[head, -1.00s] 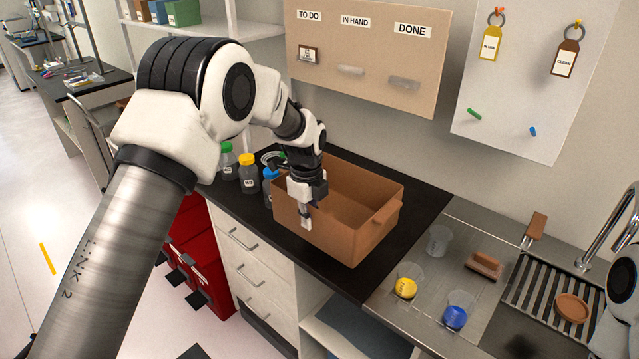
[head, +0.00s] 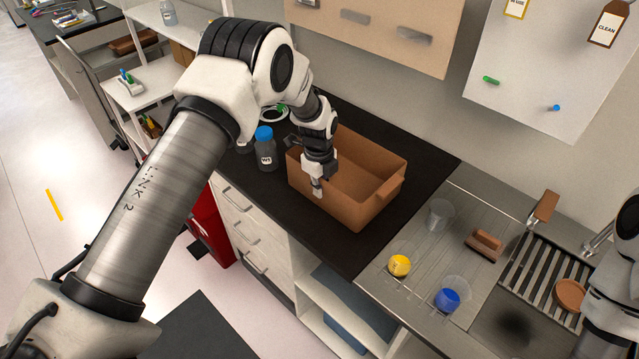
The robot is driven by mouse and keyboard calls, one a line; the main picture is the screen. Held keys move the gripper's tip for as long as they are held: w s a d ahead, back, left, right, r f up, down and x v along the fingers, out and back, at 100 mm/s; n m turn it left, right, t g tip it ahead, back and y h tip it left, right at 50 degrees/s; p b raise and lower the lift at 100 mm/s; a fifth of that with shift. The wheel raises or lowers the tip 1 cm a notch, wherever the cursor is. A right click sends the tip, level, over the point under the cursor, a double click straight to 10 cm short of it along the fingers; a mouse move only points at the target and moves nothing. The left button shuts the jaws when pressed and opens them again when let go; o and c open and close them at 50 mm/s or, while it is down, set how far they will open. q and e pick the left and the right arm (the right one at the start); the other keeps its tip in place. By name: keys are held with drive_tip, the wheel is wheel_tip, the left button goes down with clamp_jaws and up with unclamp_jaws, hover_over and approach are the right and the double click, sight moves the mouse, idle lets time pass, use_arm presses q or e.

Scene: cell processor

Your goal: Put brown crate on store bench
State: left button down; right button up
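The brown crate (head: 362,209) is an open box on the black bench top (head: 420,209), left of the sink counter. It looks empty in the part I can see, and a handle shows on its right end. I cannot tell which surface is the store bench.
A blue-capped bottle (head: 265,149) stands left of the crate. A white shelf unit (head: 146,97) stands back left.

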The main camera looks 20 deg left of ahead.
use_arm(q)
drive_tip(key=shift+s, duration=0.45)
drive_tip(key=c, duration=1.5)
unclamp_jaws()
drive_tip(key=shift+c, duration=0.2)
drive_tip(key=shift+o, duration=1.1)
drive_tip(key=shift+f, duration=0.1)
drive_tip(key=shift+w, duration=0.25)
use_arm(e)
drive_tip(key=shift+s+f, duration=0.15)
drive_tip(key=shift+s, duration=0.05)
use_arm(q)
drive_tip(key=shift+s+r, duration=0.1)
drive_tip(key=shift+r, duration=0.3)
wheel_tip(320, 180, up, 12)
drive_tip(key=b, duration=0.4)
drive_tip(key=shift+f, duration=0.15)
use_arm(e)
wheel_tip(320, 180, down, 4)
drive_tip(key=shift+f, duration=0.1)
